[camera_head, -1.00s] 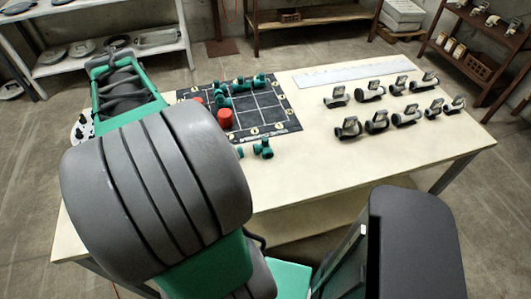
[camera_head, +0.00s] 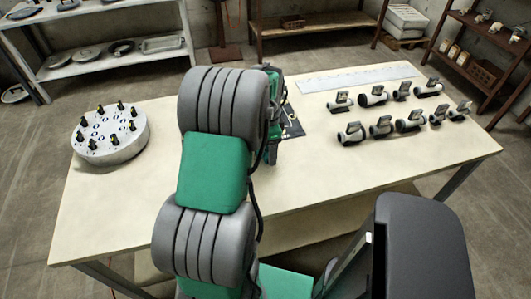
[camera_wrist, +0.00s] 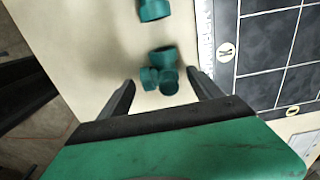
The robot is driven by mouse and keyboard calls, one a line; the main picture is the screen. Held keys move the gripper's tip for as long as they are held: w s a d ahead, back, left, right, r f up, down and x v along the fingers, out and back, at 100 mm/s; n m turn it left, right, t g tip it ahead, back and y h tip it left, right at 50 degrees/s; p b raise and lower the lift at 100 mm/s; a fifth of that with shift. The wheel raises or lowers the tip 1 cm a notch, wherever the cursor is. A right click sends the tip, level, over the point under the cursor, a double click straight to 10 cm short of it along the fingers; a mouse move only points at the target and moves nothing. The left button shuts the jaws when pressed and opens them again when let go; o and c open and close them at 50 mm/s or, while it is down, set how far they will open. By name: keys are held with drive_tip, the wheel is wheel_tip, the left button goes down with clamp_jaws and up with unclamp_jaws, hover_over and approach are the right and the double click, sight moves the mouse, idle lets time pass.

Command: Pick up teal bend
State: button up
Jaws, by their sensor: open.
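In the wrist view, a teal pipe fitting (camera_wrist: 163,54) with several stubby ends lies on the pale table, between and ahead of my fingertips. A second teal piece (camera_wrist: 154,10) lies farther off at the top edge, partly cut off. I cannot tell for sure which of them is the teal bend. My gripper (camera_wrist: 160,80) is open, with a finger on each side of the near fitting and nothing held. In the head view my arm hides the fittings and most of the gripper.
The dark gridded mat (camera_wrist: 262,60) lies right of the fittings, with a pale strip along its edge. In the head view, a round grey block with black pegs (camera_head: 110,147) stands on the table's left, and several grey valve-like fittings (camera_head: 381,127) stand on the right.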

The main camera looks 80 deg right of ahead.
drive_tip(key=c, duration=1.5)
drive_tip(key=shift+o, duration=0.2)
drive_tip(key=shift+r, duration=0.1)
